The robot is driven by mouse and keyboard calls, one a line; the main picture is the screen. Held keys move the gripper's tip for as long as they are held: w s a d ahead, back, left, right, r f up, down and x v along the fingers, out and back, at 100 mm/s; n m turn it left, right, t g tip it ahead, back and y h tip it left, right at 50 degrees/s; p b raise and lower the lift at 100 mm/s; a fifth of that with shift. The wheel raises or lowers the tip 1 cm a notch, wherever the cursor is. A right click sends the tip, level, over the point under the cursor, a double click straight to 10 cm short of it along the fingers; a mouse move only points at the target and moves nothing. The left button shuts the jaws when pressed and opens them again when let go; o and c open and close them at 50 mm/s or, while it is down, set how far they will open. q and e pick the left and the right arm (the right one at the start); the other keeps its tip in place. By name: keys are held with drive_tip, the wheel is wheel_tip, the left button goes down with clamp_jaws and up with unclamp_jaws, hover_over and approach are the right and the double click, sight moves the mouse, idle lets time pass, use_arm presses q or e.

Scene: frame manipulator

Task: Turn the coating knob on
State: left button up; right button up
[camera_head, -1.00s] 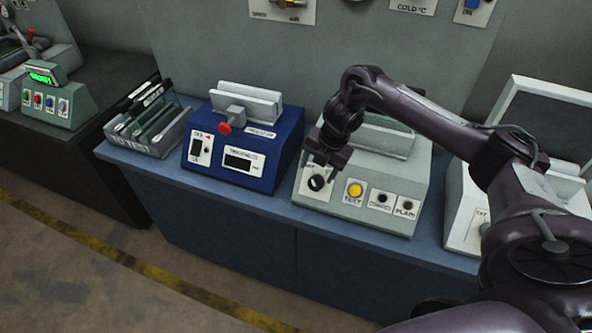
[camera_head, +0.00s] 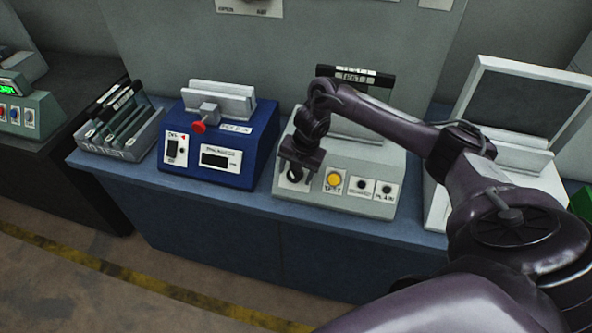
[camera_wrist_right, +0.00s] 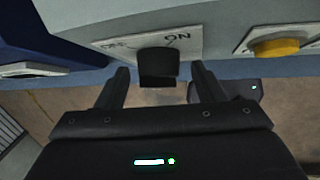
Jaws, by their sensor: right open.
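The coating knob (camera_wrist_right: 158,65) is a dark block on a white plate with an ON label to its right in the right wrist view; the label to its left is hard to read. In the head view the knob (camera_head: 295,175) sits at the left of the grey device's (camera_head: 330,208) sloped front. My right gripper (camera_wrist_right: 165,90) is open, with one finger on each side of the knob and a gap to both. In the head view the gripper (camera_head: 299,166) hangs over the knob and partly hides it. My left gripper is not in view.
A yellow button (camera_head: 333,180) and two small dark controls lie right of the knob. A blue device (camera_head: 228,178) stands to the left, then a slotted rack (camera_head: 125,150). A dark-topped plate (camera_head: 385,82) stands behind my arm. A white device (camera_head: 437,200) is at right.

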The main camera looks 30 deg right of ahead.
drive_tip(key=c, duration=1)
drive_tip(key=shift+f, duration=0.1)
drive_tip(key=t, duration=0.1)
drive_tip(key=m+b, duration=0.1)
drive_tip(key=m+t+y+b, duration=0.1)
drive_tip(key=shift+s+d+f+t, duration=0.15)
drive_tip(key=shift+s+f+t, duration=0.15)
drive_tip(key=shift+s, duration=0.05)
drive_tip(key=m+t+b, duration=0.2)
drive_tip(key=shift+s+f+m+t+y+b, duration=0.2)
drive_tip(key=shift+m+t+y+b, duration=0.1)
drive_tip(key=shift+t+y, duration=0.1)
drive_tip(key=shift+s+m+t+b, duration=0.15)
drive_tip(key=shift+m+t+b, duration=0.15)
drive_tip(key=shift+m+t, duration=0.7)
drive_tip(key=shift+m+t+h, duration=0.3)
drive_tip(key=shift+m+t, duration=1.2)
drive_tip(key=shift+t, duration=0.1)
